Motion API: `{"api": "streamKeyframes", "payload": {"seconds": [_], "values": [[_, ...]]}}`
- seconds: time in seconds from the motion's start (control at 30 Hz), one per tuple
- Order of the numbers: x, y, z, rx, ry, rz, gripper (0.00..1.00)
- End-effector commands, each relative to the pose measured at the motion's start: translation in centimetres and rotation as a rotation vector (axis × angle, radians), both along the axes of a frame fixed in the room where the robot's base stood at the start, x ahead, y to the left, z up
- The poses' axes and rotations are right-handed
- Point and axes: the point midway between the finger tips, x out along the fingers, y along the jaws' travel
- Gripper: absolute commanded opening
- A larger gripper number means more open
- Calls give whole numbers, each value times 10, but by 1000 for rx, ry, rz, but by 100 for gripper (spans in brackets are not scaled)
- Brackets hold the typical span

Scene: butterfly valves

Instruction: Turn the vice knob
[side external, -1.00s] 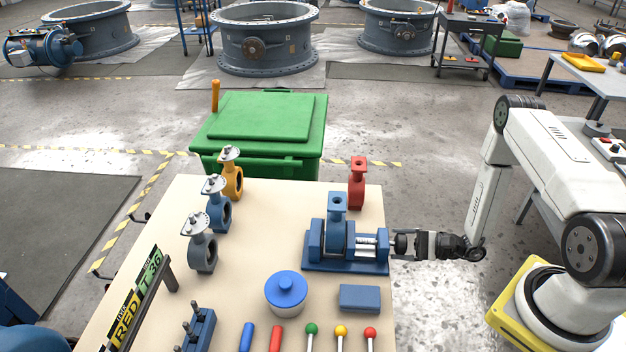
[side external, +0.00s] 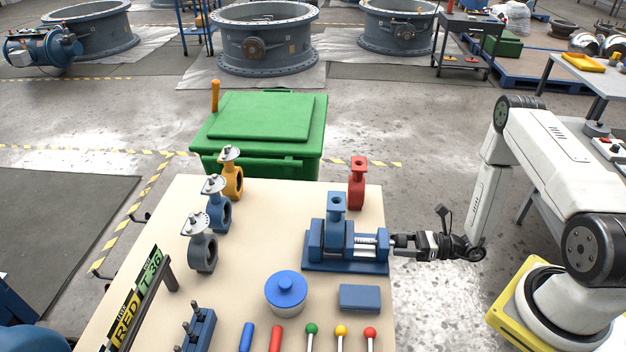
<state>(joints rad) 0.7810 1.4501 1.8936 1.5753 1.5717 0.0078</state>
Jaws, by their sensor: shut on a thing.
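The blue vice (side external: 318,264) sits near the right edge of the beige workbench. A blue valve body (side external: 336,204) stands upright between its jaws. The vice's shiny screw and guide rods show at its right side. My gripper (side external: 397,241) reaches in level from the right, at the vice's right end just past the bench edge. It is shut on the vice knob, which its fingers largely hide. A dark bracket on my wrist sticks up.
A red valve body (side external: 357,185) stands behind the vice. A blue block (side external: 360,297) and a round blue-lidded pot (side external: 286,292) are in front. Yellow, blue and grey valves line the bench's left. A green bin (side external: 262,125) stands behind.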

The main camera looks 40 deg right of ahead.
Motion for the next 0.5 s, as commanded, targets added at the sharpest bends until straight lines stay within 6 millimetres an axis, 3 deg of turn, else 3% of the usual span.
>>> {"api": "streamKeyframes", "payload": {"seconds": [0.5], "values": [[0,0,0,348,348,0,16]]}}
